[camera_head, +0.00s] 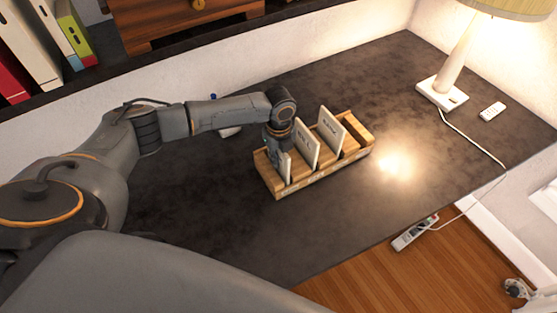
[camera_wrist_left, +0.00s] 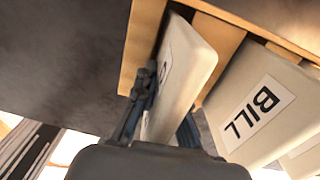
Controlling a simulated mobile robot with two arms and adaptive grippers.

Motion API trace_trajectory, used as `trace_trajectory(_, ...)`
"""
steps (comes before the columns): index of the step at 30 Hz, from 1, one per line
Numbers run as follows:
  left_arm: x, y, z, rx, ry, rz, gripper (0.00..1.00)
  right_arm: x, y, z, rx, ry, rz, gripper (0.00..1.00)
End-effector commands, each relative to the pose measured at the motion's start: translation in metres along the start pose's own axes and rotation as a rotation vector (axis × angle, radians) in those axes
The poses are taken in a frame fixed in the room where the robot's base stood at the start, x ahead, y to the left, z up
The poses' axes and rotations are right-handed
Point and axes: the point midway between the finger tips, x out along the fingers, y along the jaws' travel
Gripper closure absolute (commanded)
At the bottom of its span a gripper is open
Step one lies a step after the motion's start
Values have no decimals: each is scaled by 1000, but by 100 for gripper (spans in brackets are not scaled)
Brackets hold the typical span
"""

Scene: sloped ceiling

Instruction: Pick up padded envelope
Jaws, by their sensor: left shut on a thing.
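A pale, thick, rounded-edge envelope (camera_head: 286,166) stands in the left end of a wooden sorter box (camera_head: 318,178) on the dark desk. Its label is mostly hidden; it also shows in the left wrist view (camera_wrist_left: 190,68). My left gripper (camera_head: 279,150) reaches down from above and is shut on this envelope, one finger on each side, as the left wrist view (camera_wrist_left: 160,118) shows. A similar pale piece labelled BILL (camera_head: 305,145) stands in the slot beside it, close to the gripper. Another labelled pale piece (camera_head: 331,128) stands farther right. My right gripper is out of view.
A lamp (camera_head: 455,65) with a cord and a small white remote (camera_head: 492,111) are at the back right. A white object (camera_head: 229,131) lies partly behind my left arm. The desk is clear right of the box. A power strip (camera_head: 414,234) lies beyond the desk's front edge.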

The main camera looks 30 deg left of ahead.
Motion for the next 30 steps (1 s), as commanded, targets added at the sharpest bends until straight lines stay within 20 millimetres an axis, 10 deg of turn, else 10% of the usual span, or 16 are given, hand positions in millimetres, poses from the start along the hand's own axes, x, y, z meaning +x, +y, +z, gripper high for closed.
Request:
trace_trajectory(10, -9, -1, 1, -1, -1, -3, 100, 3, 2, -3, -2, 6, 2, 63)
trace_trajectory(30, -101, 0, 0, -1, 0, -1, 100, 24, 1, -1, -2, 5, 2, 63)
